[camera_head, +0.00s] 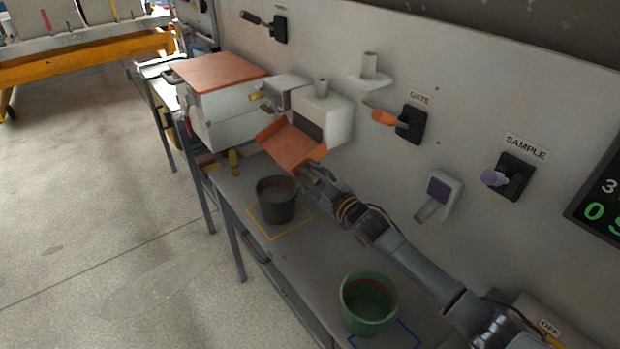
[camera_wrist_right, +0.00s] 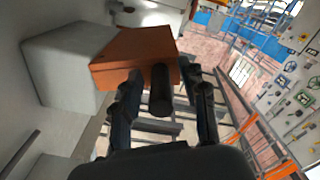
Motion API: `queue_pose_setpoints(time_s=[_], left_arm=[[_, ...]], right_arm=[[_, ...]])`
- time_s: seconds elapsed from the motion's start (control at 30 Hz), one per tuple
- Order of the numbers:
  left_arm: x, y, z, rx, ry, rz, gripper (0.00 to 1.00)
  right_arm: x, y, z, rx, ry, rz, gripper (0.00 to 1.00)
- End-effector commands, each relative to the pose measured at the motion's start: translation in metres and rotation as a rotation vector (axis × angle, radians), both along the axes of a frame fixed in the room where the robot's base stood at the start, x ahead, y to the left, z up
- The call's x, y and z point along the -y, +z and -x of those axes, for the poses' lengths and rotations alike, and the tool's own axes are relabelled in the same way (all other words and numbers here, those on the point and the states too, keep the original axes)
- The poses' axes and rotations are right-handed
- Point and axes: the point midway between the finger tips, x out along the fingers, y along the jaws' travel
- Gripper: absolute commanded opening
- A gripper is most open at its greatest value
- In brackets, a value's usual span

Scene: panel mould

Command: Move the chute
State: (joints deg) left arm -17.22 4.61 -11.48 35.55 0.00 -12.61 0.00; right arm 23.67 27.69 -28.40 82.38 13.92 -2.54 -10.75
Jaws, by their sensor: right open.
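The orange chute (camera_head: 288,146) projects from a white box (camera_head: 338,122) on the wall panel and slopes down over the bench. It also shows in the right wrist view (camera_wrist_right: 130,58), where a dark round handle (camera_wrist_right: 160,88) sticks out from it. My right gripper (camera_head: 309,174) is at the chute's lower right edge. In the wrist view its fingers (camera_wrist_right: 165,98) are apart, one on each side of the handle, without visibly gripping it. My left gripper is not in view.
A dark bucket (camera_head: 277,200) stands below the chute inside a yellow outline. A green bucket (camera_head: 368,304) stands nearer, by a blue outline. An orange GATE lever (camera_head: 383,117), a purple SAMPLE knob (camera_head: 494,178) and a small scoop-like fitting (camera_head: 437,194) are on the panel.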

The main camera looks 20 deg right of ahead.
Motion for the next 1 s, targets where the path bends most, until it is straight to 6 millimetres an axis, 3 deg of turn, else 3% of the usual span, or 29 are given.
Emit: queue_pose_setpoints(time_s=[0.1, 0.3, 1.0], left_arm=[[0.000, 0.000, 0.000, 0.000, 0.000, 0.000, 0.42], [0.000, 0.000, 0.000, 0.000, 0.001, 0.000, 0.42], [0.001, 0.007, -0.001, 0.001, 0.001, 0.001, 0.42]], right_arm=[[0.000, 0.000, 0.000, 0.000, 0.000, 0.000, 0.39], [0.000, 0.000, 0.000, 0.000, 0.000, 0.000, 0.00], [-0.013, 0.006, 0.001, -0.021, 0.000, -0.062, 0.00]])
